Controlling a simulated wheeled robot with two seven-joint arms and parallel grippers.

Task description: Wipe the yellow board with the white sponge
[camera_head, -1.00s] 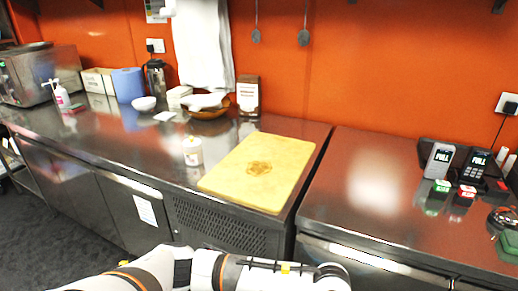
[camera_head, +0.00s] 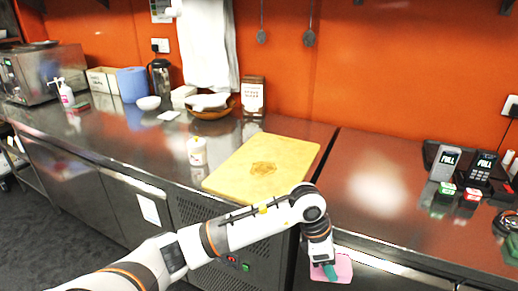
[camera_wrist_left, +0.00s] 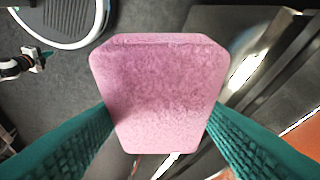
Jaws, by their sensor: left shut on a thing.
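The yellow board (camera_head: 235,176) lies flat on the steel counter, with a brown stain (camera_head: 263,168) near its middle. My left gripper (camera_head: 328,268) points down in front of the counter edge, right of and nearer than the board. It is shut on a pink sponge (camera_wrist_left: 160,85), which also shows in the head view (camera_head: 344,267). The teal fingers grip its two sides, and it is apart from the board. A small flat white piece (camera_head: 169,115) lies far back on the counter; I cannot tell whether it is a sponge. My right gripper (camera_wrist_left: 45,54) shows small at the left of the wrist view.
A white lidded jar (camera_head: 197,152) stands just left of the board. A wicker bowl (camera_head: 212,112) and a brown-white box (camera_head: 252,95) stand behind it. Card terminals (camera_head: 444,163) stand on the right counter, whose middle is clear.

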